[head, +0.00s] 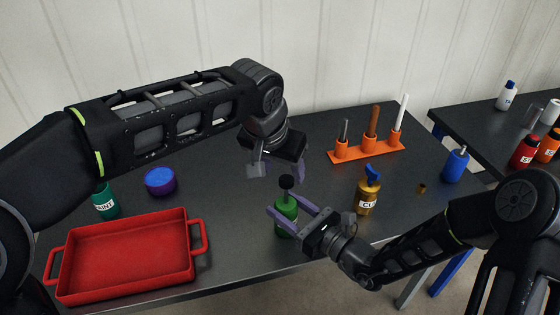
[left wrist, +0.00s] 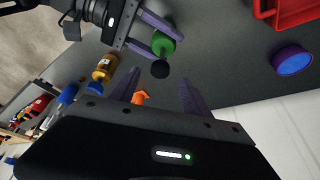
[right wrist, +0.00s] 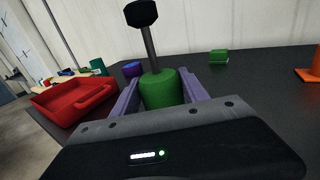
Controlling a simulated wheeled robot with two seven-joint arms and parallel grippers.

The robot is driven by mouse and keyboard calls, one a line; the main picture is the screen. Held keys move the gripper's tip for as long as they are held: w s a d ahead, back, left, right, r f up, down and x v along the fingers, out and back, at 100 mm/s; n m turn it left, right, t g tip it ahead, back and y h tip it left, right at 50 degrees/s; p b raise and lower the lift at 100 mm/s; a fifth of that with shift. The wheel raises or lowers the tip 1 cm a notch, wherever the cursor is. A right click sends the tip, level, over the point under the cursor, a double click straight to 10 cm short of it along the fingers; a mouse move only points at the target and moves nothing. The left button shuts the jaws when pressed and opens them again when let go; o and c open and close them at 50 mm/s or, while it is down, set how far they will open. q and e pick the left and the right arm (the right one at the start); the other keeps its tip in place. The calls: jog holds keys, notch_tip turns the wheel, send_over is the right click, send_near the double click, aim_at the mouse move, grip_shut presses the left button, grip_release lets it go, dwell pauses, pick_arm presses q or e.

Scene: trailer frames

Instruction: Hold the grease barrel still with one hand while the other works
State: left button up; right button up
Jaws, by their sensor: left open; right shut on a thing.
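The grease barrel (head: 286,216) is a green upright cylinder with a thin rod and a black knob (head: 286,182) on top. It stands near the front edge of the dark table. My right gripper (head: 287,204) is shut around its body; the right wrist view shows the green barrel (right wrist: 160,90) between the purple fingers and the rod rising to the knob (right wrist: 141,14). My left gripper (head: 278,174) is open and empty, pointing down just above the knob. In the left wrist view the knob (left wrist: 160,69) lies just beyond the open fingers.
A red tray (head: 190,238), a blue-purple round tin (head: 160,181) and a green container (head: 105,202) are at the left. An orange rack (head: 367,152) with upright tools stands behind. A gold bottle (head: 368,196) and a blue bottle (head: 456,166) stand to the right.

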aim_at(288, 186)
pick_arm(q)
jog(key=x, duration=0.9)
jog(key=shift+c, duration=0.3)
grip_shut()
